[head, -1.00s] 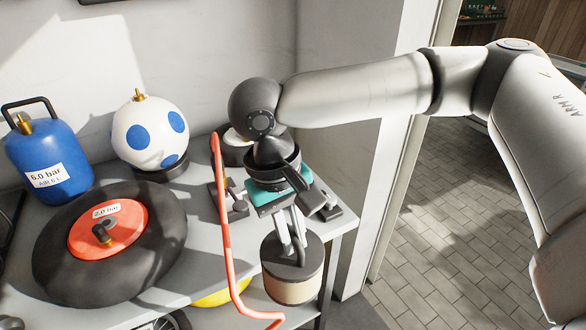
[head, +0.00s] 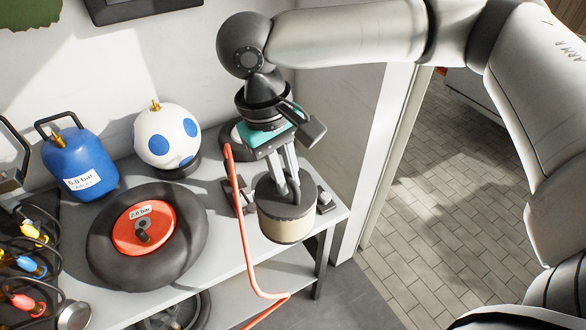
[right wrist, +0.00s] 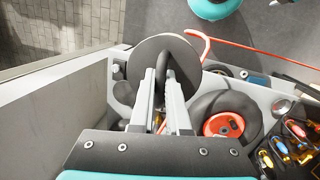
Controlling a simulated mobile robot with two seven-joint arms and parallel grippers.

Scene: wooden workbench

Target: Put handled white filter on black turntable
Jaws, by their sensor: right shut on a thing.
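My right gripper (head: 290,192) is shut on the handle of the filter (head: 286,224), a short cylinder with a dark grey top and cream-white side. The filter hangs upright at the right end of the bench, between two dark brackets. I cannot tell whether its base touches the bench. In the right wrist view, the fingers (right wrist: 166,85) close on the handle above the round dark top (right wrist: 146,58). A dark round piece (head: 232,136) is partly hidden behind my right wrist; I cannot tell whether it is the black turntable. My left gripper is not in view.
A red-orange hose (head: 240,210) runs just left of the filter. A black ring with a red hub (head: 196,240), a blue tank (head: 80,160) and a blue-spotted white ball (head: 160,143) stand further left. Cables with coloured fittings lie at far left. The wall is close behind.

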